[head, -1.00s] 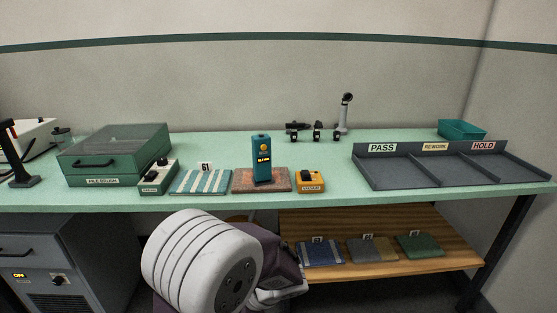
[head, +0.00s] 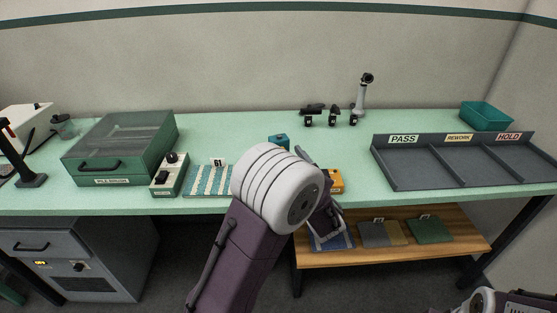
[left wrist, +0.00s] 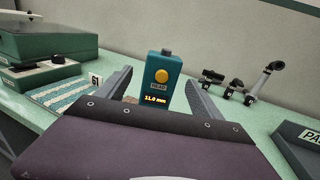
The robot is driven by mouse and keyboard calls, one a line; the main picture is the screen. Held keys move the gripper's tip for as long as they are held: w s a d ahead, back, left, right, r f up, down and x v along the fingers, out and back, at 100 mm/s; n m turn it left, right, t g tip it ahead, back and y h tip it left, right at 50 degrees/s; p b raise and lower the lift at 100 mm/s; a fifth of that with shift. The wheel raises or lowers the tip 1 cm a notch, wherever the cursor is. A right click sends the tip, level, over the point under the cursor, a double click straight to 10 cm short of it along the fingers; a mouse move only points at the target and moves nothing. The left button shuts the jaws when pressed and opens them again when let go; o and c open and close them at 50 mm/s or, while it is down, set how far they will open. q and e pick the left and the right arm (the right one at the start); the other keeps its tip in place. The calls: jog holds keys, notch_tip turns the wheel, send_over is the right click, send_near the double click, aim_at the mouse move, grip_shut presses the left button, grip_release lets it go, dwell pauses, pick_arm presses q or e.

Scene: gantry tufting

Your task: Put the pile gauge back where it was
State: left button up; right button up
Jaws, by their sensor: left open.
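The pile gauge is a teal upright block with a yellow button and a lit display reading about 11.0 mm. It stands in the left wrist view (left wrist: 162,68); in the head view only its top (head: 278,141) shows above my arm. My left gripper (left wrist: 158,92) is open, with one finger on each side of the gauge in the left wrist view. I cannot tell whether the fingers touch it. The brown sample under the gauge is mostly hidden. Part of my right arm's end (head: 510,301) shows at the lower right corner; its fingers cannot be made out.
A striped sample (head: 210,181) with a 61 tag, a small control box (head: 169,175) and a green lidded case (head: 120,150) are left. A yellow block (head: 336,181) is right of my wrist. The sorting tray (head: 402,172) is further right; small black clips (head: 332,121) stand behind.

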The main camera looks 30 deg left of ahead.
pick_arm(q)
jog(key=f+x, duration=0.1)
jog(key=x, duration=0.7)
jog(key=shift+d, duration=0.1)
jog(key=shift+c, duration=1.2)
grip_shut()
